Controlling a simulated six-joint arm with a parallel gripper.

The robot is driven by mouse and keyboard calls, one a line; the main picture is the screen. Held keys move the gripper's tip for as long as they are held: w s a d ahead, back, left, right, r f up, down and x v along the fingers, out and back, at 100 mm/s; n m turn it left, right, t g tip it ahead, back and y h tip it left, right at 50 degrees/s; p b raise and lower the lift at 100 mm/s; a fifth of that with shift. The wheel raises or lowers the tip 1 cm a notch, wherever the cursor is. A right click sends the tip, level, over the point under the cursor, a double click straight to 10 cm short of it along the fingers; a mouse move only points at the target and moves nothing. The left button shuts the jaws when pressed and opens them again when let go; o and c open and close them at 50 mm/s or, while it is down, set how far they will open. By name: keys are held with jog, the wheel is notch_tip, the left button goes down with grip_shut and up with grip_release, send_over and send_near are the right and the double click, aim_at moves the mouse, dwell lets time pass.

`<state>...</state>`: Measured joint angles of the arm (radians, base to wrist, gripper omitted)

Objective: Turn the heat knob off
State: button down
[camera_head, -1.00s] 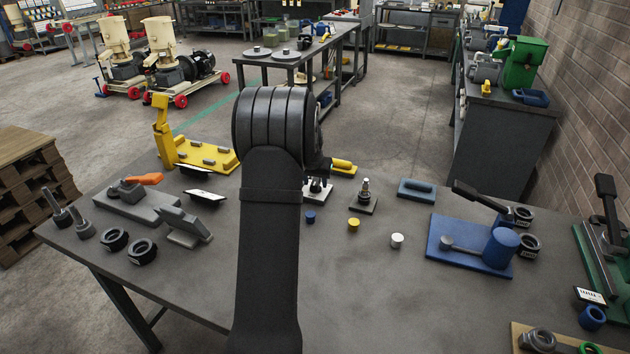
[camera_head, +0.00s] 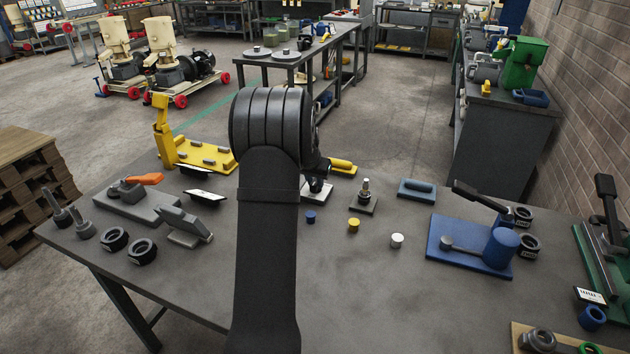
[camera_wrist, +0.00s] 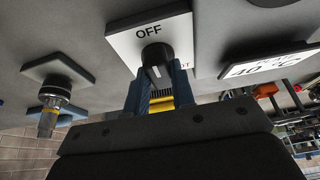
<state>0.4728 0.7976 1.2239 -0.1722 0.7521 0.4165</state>
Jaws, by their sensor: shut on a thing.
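The heat knob (camera_wrist: 156,55) is dark and stands on a white plate (camera_wrist: 122,40) marked OFF beside it in the wrist view. A short pale mark shows on the knob's near side; I cannot tell which label it points to. Another label by the right finger is partly hidden and ends in "OT". My gripper (camera_wrist: 159,84) has its two fingers shut on the knob, one on each side. In the head view the plate (camera_head: 323,194) shows just right of my arm, with the dark knob and my gripper (camera_head: 317,180) over it, partly hidden.
A grey plate with an upright fitting (camera_head: 365,192) stands right of the knob plate. Blue, yellow and white buttons (camera_head: 354,224) lie in front. A white sign (camera_head: 205,195) and a yellow fixture (camera_head: 205,158) stand to the left. A blue fixture (camera_head: 470,262) is at the right.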

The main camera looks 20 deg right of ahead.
jog(key=c, duration=1.2)
grip_release()
jog(key=v, duration=1.7)
jog(key=shift+r, duration=0.2)
jog(key=x, duration=1.7)
jog(key=shift+f, duration=0.2)
